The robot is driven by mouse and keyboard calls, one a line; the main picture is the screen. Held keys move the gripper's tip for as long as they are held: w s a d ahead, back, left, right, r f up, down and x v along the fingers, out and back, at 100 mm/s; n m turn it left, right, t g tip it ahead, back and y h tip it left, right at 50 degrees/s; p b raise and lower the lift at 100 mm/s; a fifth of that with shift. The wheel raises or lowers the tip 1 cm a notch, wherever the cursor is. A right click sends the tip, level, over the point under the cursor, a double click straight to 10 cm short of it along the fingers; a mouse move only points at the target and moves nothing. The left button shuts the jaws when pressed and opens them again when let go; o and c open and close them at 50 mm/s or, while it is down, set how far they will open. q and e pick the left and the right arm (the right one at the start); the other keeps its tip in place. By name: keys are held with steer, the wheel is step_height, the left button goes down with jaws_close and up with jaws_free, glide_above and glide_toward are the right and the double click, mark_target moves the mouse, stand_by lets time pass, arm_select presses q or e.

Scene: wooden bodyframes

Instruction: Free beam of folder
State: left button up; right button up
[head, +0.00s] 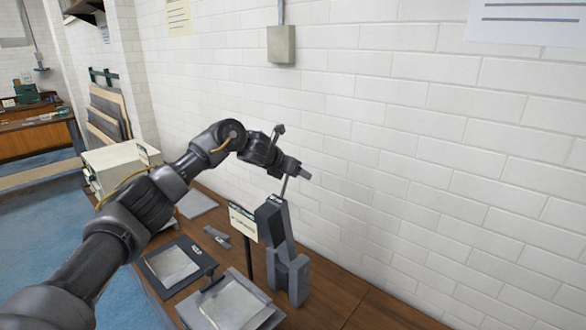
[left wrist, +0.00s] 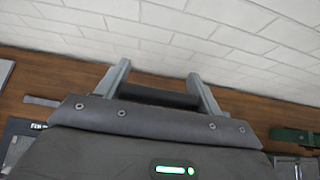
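My left gripper (head: 296,180) reaches in from the left, above the back of the wooden bench. Its two fingers are apart, and in the left wrist view (left wrist: 158,70) they also stand wide apart. A dark bar (left wrist: 158,97) spans between the finger bases; I cannot tell whether it is part of the gripper. A dark folder (head: 205,258) with a pale sheet lies flat on the bench. A grey folder (head: 268,318) with a pale sheet lies nearer. A short grey bar (head: 217,237) lies behind the dark folder. I cannot tell which piece is the beam. My right gripper is out of view.
An upright grey-and-black block (head: 290,275) stands below my left gripper. A card on a stand (head: 243,223) is beside it. A pale cabinet (head: 115,165) stands at the bench's far left. The white brick wall (head: 420,150) is close behind. The bench's right part is clear.

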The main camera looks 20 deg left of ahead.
arm_select(q)
steer(key=shift+o, duration=1.1)
steer(key=shift+w+d+f, duration=0.1)
steer(key=shift+d+f, duration=0.05)
steer(key=shift+f, duration=0.25)
steer(key=shift+o, duration=0.7)
steer(key=shift+w, duration=0.3)
steer(key=b+v, duration=0.5)
steer(key=v, duration=0.6)
steer(key=shift+d, duration=0.1)
